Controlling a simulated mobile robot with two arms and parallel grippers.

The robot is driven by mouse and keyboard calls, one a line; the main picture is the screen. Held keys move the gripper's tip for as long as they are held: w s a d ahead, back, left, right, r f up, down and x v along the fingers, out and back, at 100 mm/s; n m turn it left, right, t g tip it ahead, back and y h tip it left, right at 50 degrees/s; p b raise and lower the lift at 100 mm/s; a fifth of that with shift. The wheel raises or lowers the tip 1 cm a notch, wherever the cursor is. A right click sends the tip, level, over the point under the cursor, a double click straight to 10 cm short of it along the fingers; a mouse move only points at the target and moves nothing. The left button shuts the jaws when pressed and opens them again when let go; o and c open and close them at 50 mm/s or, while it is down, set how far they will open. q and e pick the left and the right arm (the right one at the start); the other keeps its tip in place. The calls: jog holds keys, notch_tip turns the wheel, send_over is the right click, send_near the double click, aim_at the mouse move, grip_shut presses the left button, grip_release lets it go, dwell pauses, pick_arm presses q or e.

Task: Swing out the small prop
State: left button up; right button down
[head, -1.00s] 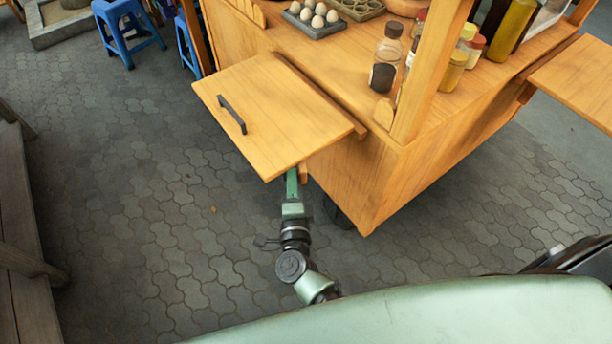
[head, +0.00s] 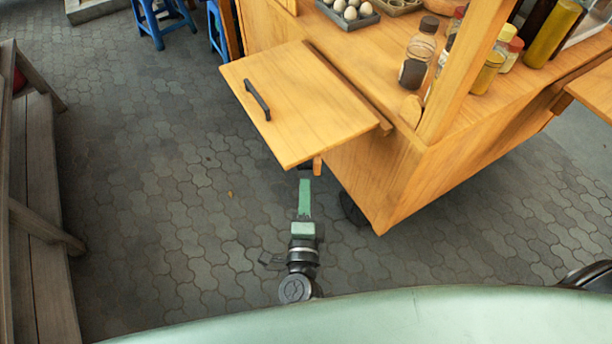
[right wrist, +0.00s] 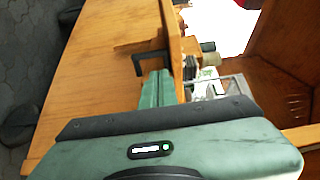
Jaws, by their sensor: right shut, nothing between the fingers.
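The wooden flap (head: 310,110) with a black handle (head: 257,100) sticks out level from the cart's side. A small wooden piece (head: 317,166), probably the prop, shows just below the flap's near edge; most of it is hidden under the flap. My right gripper (head: 304,182) is shut and empty, low beside that piece, with its tip close to the flap's edge. In the right wrist view its green fingers (right wrist: 157,88) are together near a black bracket (right wrist: 150,62) and a wooden strip (right wrist: 172,45). I cannot tell whether they touch. My left gripper is out of view.
The wooden cart (head: 400,170) carries bottles (head: 418,55) and an egg tray (head: 350,15). A dark wheel (head: 352,208) stands under it. A wooden bench (head: 40,240) is at the left, with blue stools (head: 160,20) at the back. The paving between is open.

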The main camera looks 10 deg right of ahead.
jog(key=s+d+n+y+b, duration=0.1)
jog(key=s+d+n+y, duration=0.3)
jog(key=d, duration=0.8)
jog(key=w+a+y+p, duration=0.1)
jog(key=w+a, duration=0.3)
jog(key=w, duration=0.6)
jog(key=shift+a+f+m+p, duration=0.3)
jog(key=shift+a+f, duration=0.05)
jog(key=shift+a, duration=0.05)
jog(key=shift+s, duration=0.1)
